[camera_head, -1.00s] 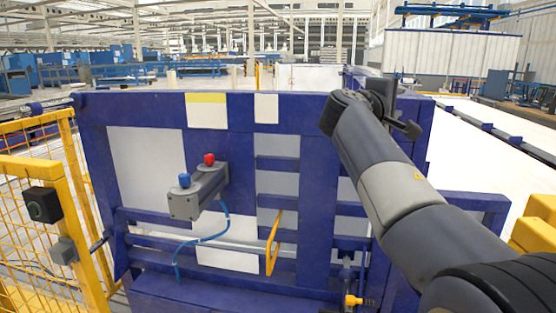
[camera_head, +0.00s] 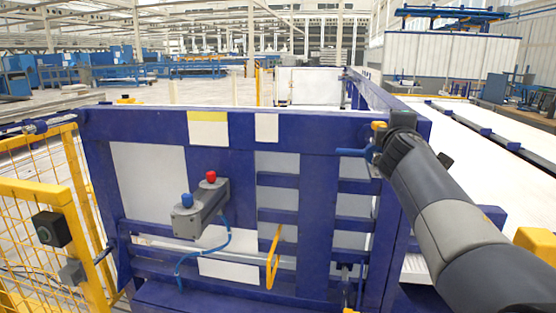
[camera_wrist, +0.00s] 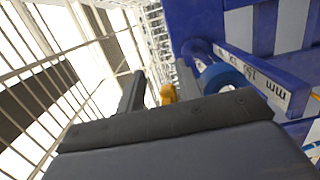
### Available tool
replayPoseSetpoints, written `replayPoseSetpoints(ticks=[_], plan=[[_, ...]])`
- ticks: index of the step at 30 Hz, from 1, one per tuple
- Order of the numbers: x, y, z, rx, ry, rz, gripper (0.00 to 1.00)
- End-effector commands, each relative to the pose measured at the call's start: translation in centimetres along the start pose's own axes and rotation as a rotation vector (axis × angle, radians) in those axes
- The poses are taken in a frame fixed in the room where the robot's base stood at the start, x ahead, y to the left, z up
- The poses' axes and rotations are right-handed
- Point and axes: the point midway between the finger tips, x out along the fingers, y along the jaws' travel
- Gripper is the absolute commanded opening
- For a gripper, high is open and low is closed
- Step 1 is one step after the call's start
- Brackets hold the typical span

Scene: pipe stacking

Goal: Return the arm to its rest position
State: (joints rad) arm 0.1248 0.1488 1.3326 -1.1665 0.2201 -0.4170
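My arm (camera_head: 455,215) reaches up from the lower right in the head view. Its end is in front of the upper right corner of a blue metal frame (camera_head: 290,125). My gripper (camera_wrist: 160,84) shows in the wrist view with its two dark fingers apart. A small yellow part (camera_wrist: 167,94) shows in the gap between them; I cannot tell how near it is. A blue rounded part (camera_wrist: 222,76) is beside the right finger. In the head view the fingers are not clearly seen.
A grey control box (camera_head: 200,208) with red and blue buttons sticks out from the frame. A yellow mesh fence (camera_head: 35,180) stands at the left, and wire mesh (camera_wrist: 55,85) fills the left of the wrist view. Open floor lies behind the frame.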

Motion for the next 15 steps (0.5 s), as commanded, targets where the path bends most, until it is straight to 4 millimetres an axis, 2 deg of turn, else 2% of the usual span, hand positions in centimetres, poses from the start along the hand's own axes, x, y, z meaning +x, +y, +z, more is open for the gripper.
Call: replayPoseSetpoints(ticks=[2,15], plan=[[0.17,0.51,0.24,0.000,0.028,-0.001,0.34],[0.89,0.41,0.50,0.001,0.207,0.001,0.34]])
